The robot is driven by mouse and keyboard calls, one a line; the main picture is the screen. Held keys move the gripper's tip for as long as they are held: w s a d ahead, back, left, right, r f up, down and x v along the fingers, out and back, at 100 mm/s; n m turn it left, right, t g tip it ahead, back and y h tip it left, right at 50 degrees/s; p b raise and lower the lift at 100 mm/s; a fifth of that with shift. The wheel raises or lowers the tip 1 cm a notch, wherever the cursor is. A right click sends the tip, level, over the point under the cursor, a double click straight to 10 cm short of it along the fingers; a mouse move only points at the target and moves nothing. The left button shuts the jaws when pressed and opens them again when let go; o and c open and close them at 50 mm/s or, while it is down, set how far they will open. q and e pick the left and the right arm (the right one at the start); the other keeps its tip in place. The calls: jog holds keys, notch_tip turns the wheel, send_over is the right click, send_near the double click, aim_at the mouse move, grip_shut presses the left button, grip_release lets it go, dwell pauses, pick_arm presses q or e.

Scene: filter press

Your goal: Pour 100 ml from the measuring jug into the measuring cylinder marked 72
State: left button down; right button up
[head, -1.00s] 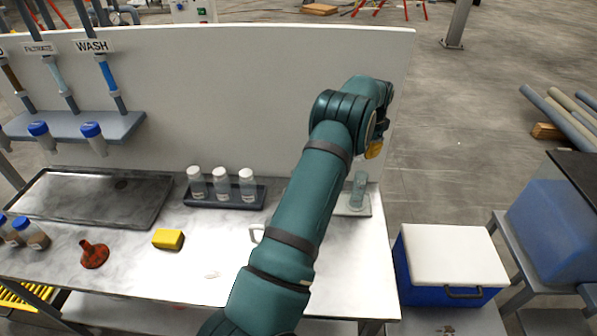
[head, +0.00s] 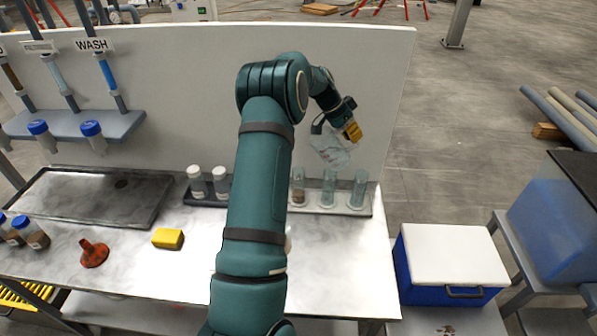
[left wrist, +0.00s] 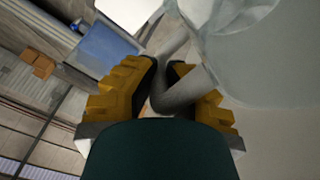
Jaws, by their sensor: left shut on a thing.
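My left gripper (head: 346,130) is shut on the handle of the clear measuring jug (head: 328,150). The jug hangs tilted in the air above the back of the bench. In the left wrist view the yellow fingers (left wrist: 178,88) close around the grey handle, and the clear jug wall (left wrist: 255,65) fills the upper right. Below the jug, clear cylinders stand upright in a row: a left one (head: 298,184) with something brown low inside, a middle one (head: 328,188) and a right one (head: 358,190). Their markings are not readable. The jug's liquid level cannot be told. My right gripper is out of view.
The cylinders stand on a pale tray (head: 341,210) near the white back panel (head: 200,90). White-capped bottles (head: 196,182) stand left of my arm. The front right of the bench is clear.

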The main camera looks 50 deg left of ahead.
aim_at(332, 133)
pick_arm(q)
jog(key=shift+s+a+r+t+h+b, duration=0.1)
jog(key=shift+s+a+t+h+b, duration=0.35)
jog(key=shift+b, duration=0.3)
jog(key=shift+s+a+r+t+h+b, duration=0.15)
jog(key=shift+s+a+t+h+b, duration=0.1)
jog(key=shift+t+h+b, duration=0.2)
jog(key=shift+s+a+r+t+h+b, duration=0.3)
jog(key=shift+s+t+h, duration=0.15)
jog(key=shift+t+h, duration=0.2)
jog(key=shift+s+a+t+h, duration=0.25)
jog(key=shift+s+t+h, duration=0.15)
jog(key=shift+t, duration=0.15)
jog(key=shift+s+a+t+h, duration=0.45)
jog(key=shift+t, duration=0.15)
jog(key=shift+s+a+f+t+h+b, duration=0.35)
jog(key=shift+s+f+b, duration=0.1)
jog(key=shift+b, duration=0.8)
jog(key=shift+r, duration=0.1)
jog(key=shift+b, duration=0.3)
